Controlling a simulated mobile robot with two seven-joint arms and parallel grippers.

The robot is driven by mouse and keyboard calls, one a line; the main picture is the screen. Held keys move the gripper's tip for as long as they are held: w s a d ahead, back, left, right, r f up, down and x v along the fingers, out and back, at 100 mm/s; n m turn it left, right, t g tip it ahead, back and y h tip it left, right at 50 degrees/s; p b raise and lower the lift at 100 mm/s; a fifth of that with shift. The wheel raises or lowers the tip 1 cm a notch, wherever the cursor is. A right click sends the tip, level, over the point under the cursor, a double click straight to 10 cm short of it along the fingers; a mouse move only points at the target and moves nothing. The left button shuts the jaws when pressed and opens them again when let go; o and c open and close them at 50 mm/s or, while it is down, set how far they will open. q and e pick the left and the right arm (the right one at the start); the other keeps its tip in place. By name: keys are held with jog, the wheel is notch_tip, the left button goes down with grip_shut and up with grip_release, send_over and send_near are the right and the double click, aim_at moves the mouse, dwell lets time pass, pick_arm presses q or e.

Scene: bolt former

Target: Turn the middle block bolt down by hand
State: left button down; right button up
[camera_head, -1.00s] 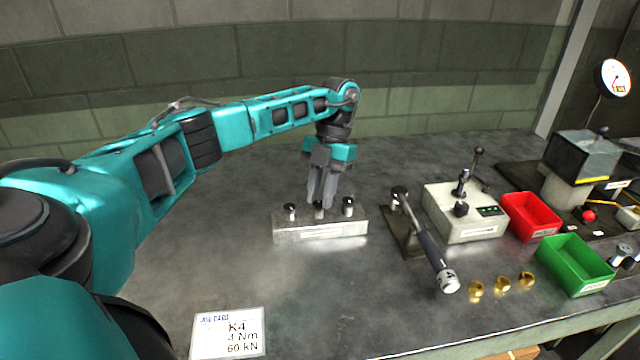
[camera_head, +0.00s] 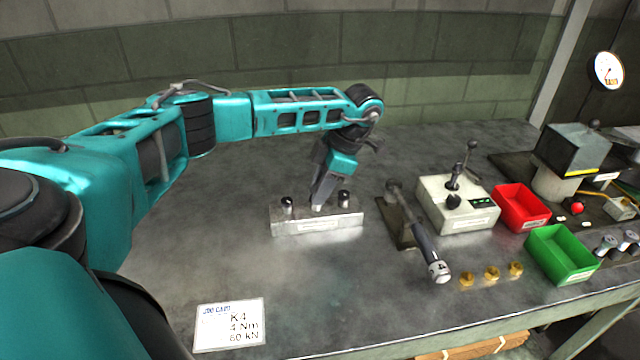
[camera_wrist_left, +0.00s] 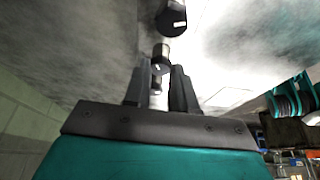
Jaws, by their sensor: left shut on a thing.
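The metal block (camera_head: 318,224) lies on the bench with three black-headed bolts in a row. The left-hand bolt (camera_head: 287,204) and the right-hand bolt (camera_head: 344,198) stand free. My left gripper (camera_head: 319,204) points down at the block, tilted, and is shut on the middle bolt (camera_head: 317,208), whose head is mostly hidden by the fingers. In the left wrist view, my left fingers (camera_wrist_left: 159,82) stand either side of the bolt line, with a free bolt head (camera_wrist_left: 172,19) beyond. My right gripper is not in view.
Right of the block lie a torque wrench (camera_head: 425,240) and a control box (camera_head: 458,205). A red bin (camera_head: 521,208), green bin (camera_head: 562,256) and brass nuts (camera_head: 491,273) are farther right. A job card (camera_head: 230,325) lies in front. The bench left of the block is clear.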

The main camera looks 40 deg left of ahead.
pick_arm(q)
jog(key=m+t, duration=0.1)
jog(key=m, duration=0.4)
jog(key=m+t+y, duration=0.1)
jog(key=m, duration=0.1)
jog(key=shift+s+d+r+t, duration=0.1)
jog(key=shift+s+d+t, duration=0.1)
jog(key=shift+s+t, duration=0.1)
jog(key=m+t, duration=0.1)
jog(key=m, duration=0.2)
jog(key=m+t, duration=0.1)
jog(key=m, duration=0.2)
jog(key=shift+s, duration=0.2)
jog(key=shift+m, duration=0.4)
jog(key=c, duration=0.9)
grip_release()
jog(key=v, duration=1.3)
jog(key=shift+s+d+b, duration=0.1)
jog(key=shift+s+b, duration=0.2)
